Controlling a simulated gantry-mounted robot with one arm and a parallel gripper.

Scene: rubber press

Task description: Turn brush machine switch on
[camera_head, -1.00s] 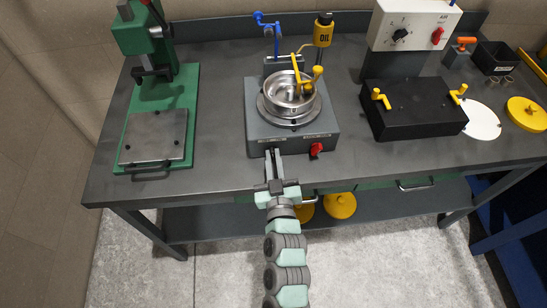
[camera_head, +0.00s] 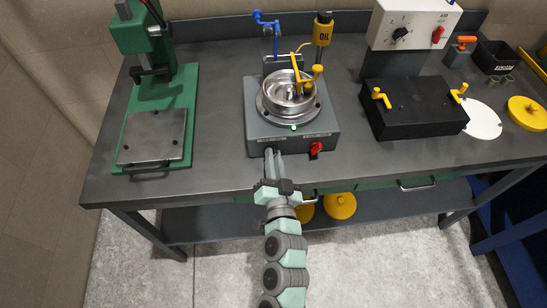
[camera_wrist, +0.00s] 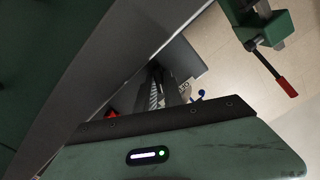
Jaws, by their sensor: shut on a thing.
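The brush machine (camera_head: 255,115) is a grey box with a steel bowl (camera_head: 290,92) and a yellow brush arm on top. A small pale green spot, like a lit lamp (camera_head: 294,127), shows on the machine below the bowl. My gripper (camera_head: 270,152) is at the left part of the machine's front face, its fingers shut on what appears to be the switch, which they hide. In the wrist view the fingers (camera_wrist: 158,82) reach toward the grey machine. A red knob (camera_head: 316,148) sits on the same front face, to the right of my gripper and apart from it.
A green press (camera_head: 187,95) stands at the left. A black box (camera_head: 415,122) with yellow handles and a white control box (camera_head: 415,18) stand at the right. A yellow oil can (camera_head: 323,30) and a blue lever (camera_head: 268,20) are behind the bowl. Clear bench lies on both sides of the machine.

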